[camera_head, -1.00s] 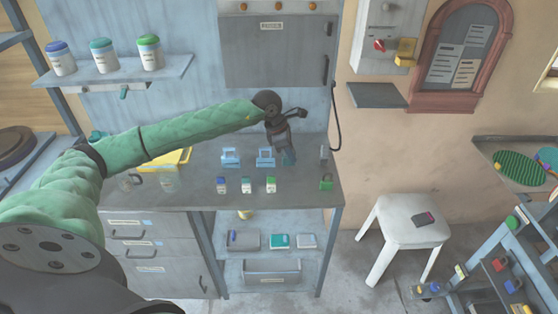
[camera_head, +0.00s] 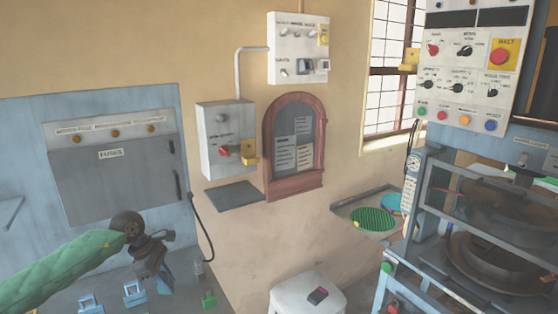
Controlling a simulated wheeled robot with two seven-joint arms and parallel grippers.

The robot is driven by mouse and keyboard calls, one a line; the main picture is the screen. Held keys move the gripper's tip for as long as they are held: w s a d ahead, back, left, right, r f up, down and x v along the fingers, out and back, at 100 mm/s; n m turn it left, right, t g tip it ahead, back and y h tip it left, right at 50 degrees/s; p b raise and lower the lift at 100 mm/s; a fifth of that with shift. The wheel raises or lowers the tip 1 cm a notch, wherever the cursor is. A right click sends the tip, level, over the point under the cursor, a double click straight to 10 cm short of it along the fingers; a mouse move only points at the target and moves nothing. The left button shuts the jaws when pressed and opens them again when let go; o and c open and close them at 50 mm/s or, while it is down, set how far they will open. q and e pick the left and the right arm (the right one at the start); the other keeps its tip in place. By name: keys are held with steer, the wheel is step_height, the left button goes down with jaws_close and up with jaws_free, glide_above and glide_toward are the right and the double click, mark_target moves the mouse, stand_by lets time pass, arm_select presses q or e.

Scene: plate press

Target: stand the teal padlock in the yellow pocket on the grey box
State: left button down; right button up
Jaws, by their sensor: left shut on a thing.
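My left gripper (camera_head: 160,270) hangs at the lower left above the worktop, pointing down. It is shut on a small blue-teal thing, which I take to be the teal padlock (camera_head: 171,269); the fingers hide much of it, so its shape is unclear. The grey box (camera_head: 211,136) is on the wall right of the fuse cabinet, with a red knob on its front. The yellow pocket (camera_head: 250,153) is on the box's lower right front, above and to the right of my gripper. I see nothing standing in it. My right gripper is out of view.
A dark shelf (camera_head: 234,196) juts out below the grey box. A hanging cable (camera_head: 205,235) is right of the cabinet (camera_head: 110,175). Light-blue holders (camera_head: 134,294) and a green padlock (camera_head: 208,299) stand on the worktop. A white stool (camera_head: 290,296) is to the right.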

arm_select(q)
steer(key=s+f+m+g, duration=0.1)
steer(key=s+f+m, duration=0.1)
steer(key=m, duration=0.1)
steer(key=s+d+f+m+g+y, duration=0.1)
steer(key=s+f+m, duration=0.1)
steer(key=m, duration=0.2)
steer(key=s+f+m+g, duration=0.1)
steer(key=s+m+g, duration=0.1)
steer(key=m, duration=0.2)
steer(key=shift+s+d+f+y, duration=0.25)
steer(key=shift+d+f+y, duration=0.1)
steer(key=shift+f+y, duration=0.05)
steer(key=s+d+f+m+y, duration=0.3)
steer(key=s+d+f+m, duration=0.25)
steer(key=d+m, duration=0.2)
steer(key=shift+g, duration=0.4)
steer(key=shift+w+d+r, duration=0.3)
steer(key=shift+d+r, duration=0.15)
steer(key=shift+r, duration=0.2)
steer(key=shift+w+d+r, duration=0.3)
steer(key=shift+d+r, duration=0.2)
steer(key=shift+r, duration=0.15)
steer(key=shift+w+d+r, duration=0.3)
steer(key=shift+d+r, duration=0.15)
steer(key=shift+r, duration=0.2)
steer(key=shift+a, duration=0.1)
